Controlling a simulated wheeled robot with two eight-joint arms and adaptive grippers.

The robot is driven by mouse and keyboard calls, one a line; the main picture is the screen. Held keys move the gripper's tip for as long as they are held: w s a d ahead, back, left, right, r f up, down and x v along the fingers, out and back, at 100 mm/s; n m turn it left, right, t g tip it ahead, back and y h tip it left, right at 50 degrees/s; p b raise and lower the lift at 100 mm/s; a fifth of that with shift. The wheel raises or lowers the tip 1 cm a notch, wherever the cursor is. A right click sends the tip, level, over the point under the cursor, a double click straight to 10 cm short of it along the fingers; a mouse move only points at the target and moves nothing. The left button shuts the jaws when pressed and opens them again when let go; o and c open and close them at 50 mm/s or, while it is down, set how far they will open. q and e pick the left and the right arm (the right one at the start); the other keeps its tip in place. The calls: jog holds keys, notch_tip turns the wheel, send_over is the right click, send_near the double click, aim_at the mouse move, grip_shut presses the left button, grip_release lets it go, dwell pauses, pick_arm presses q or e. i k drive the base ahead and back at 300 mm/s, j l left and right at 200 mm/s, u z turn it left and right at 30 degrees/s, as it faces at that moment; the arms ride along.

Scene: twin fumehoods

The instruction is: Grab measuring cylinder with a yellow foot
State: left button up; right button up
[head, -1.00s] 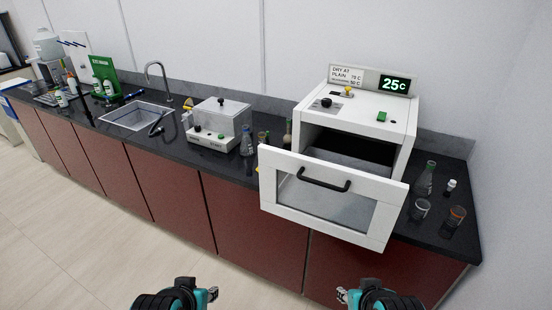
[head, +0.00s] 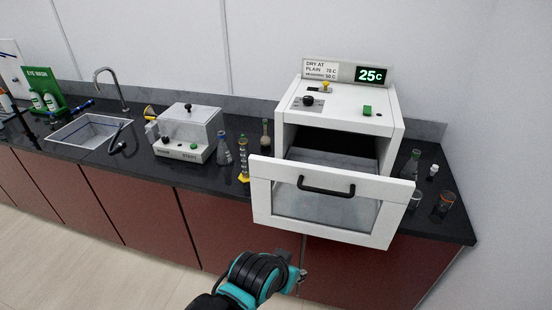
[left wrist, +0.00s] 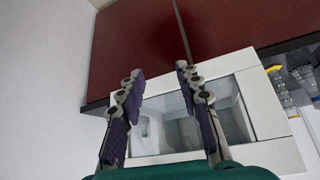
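The measuring cylinder with a yellow foot (head: 243,160) stands upright on the dark counter, between a flask and the left edge of the oven's open door. It also shows at the right of the left wrist view (left wrist: 281,88), with its yellow foot toward the top. My left gripper (head: 301,279) is low in front of the cabinets, below the oven door and apart from the cylinder. In the left wrist view its two fingers (left wrist: 158,74) are spread and nothing is between them. My right gripper is not in view.
A white oven (head: 340,118) reading 25C has its front door (head: 330,231) jutting past the counter edge. A flask (head: 224,152) and a bottle (head: 266,136) stand close to the cylinder. A clear-lidded box (head: 187,134) and a sink (head: 88,132) lie further left. Glassware (head: 446,201) stands right.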

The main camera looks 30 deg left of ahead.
aim_at(244, 177)
jog(key=j+z, duration=0.2)
jog(key=j, duration=0.5)
jog(key=j+z, duration=0.2)
jog(key=j, duration=0.45)
jog(key=k+j+z, duration=0.2)
jog(key=j, duration=0.5)
jog(key=i, duration=0.05)
